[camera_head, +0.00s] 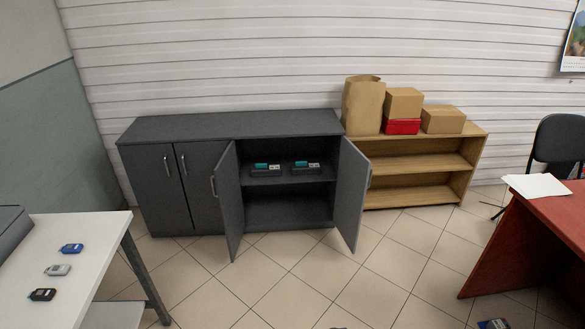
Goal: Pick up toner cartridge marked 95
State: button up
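Two dark cartridge-like units, a left one (265,170) and a right one (306,168), sit side by side on the upper shelf of the open grey cabinet (290,125). Each has a teal part and a pale label. The labels are too small to read, so I cannot tell which, if either, is marked 95. Three small items lie apart on the white table at left: a blue one (72,249), a grey one (58,270) and a black one (42,295). Their markings are also unreadable. My gripper is not in view.
The cabinet's left door (228,200) and right door (348,190) stand open toward me. Tiled floor (300,270) is mostly clear before them. A wooden shelf (420,192) stands right of the cabinet. A red desk (530,225) is at right. A small item (493,324) shows at the bottom edge.

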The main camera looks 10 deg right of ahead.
aim_at(258, 169)
jog(key=i, duration=0.9)
jog(key=u, duration=0.05)
